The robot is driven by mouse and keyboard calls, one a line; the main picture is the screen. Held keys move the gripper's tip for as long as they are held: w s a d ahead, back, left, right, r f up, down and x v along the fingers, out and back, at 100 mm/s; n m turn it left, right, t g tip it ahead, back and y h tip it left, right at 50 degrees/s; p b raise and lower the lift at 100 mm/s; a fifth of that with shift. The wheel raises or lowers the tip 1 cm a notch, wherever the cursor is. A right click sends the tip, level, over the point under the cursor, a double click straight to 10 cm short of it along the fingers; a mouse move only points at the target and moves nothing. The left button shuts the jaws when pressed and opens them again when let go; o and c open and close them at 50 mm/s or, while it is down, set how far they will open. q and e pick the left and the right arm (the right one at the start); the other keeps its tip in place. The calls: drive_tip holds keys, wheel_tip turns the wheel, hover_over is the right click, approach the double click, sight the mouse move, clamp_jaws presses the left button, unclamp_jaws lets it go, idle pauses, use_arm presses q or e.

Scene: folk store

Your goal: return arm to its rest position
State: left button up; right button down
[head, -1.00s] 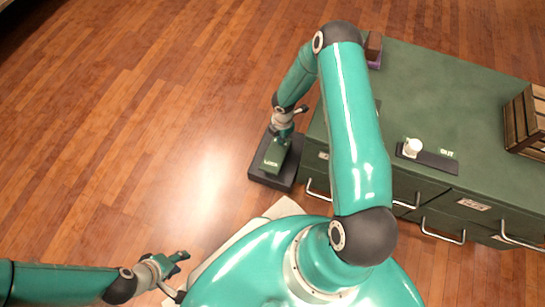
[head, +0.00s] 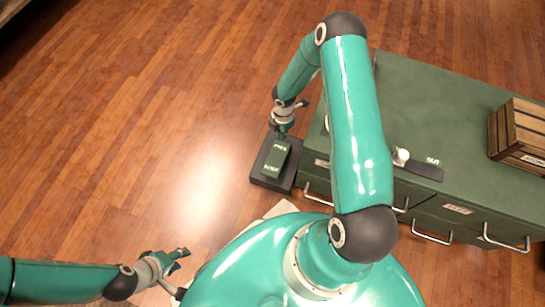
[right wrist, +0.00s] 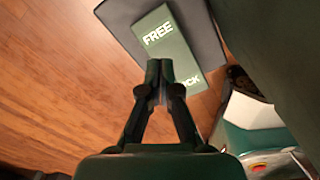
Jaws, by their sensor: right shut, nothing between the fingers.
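My right arm arches over from the robot's shoulder, and its gripper (head: 281,131) is at the far end of a green pedal (head: 275,159). The pedal has white lettering, FREE at the far end and LOCK at the near end, and sits on a dark base (head: 262,178) on the floor. In the right wrist view the gripper's fingertips (right wrist: 160,68) are together with nothing between them, in front of the pedal (right wrist: 172,42); I cannot tell the exact gap. My left gripper (head: 181,268) is at the lower left, fingers apart and empty, over the floor.
A green cabinet (head: 450,110) with drawers stands to the right, close beside the right arm. Open wooden floor lies left.

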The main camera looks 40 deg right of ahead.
drive_tip(key=shift+r, duration=0.25)
